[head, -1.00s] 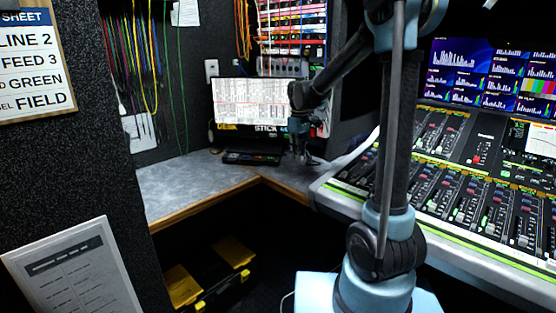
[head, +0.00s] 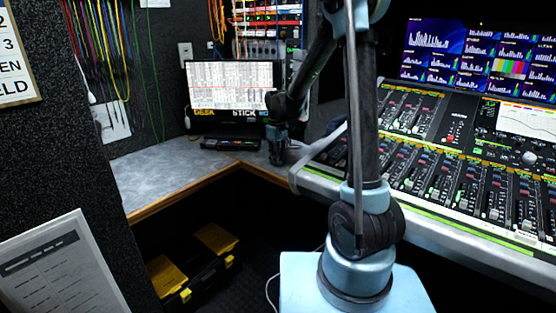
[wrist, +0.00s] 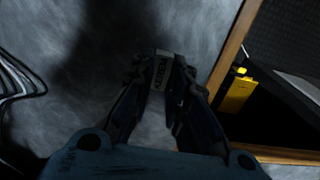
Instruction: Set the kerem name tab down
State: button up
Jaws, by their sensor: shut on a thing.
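The kerem name tab (wrist: 160,72) is a small dark piece with a pale lettered strip, seen in the wrist view. My gripper (wrist: 165,88) is shut on it, with a finger on each side. Below it is the grey desk top (wrist: 195,28), whose wooden edge runs to the right. In the head view my gripper (head: 278,152) is low over the corner of the desk top (head: 165,178), just right of the dark keyboard-like device. The tab cannot be made out there. Whether the tab touches the desk is unclear.
A lit screen (head: 232,86) and a dark flat device (head: 232,143) stand at the back of the desk. The mixing console (head: 440,150) is close on the right. The left desk top is clear. A black and yellow toolbox (head: 200,265) sits below. Cables (wrist: 18,85) show at the wrist view's left.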

jog(key=o, duration=0.8)
jog(key=shift+f, duration=0.1)
notch_tip(320, 180, up, 12)
dwell(0.4)
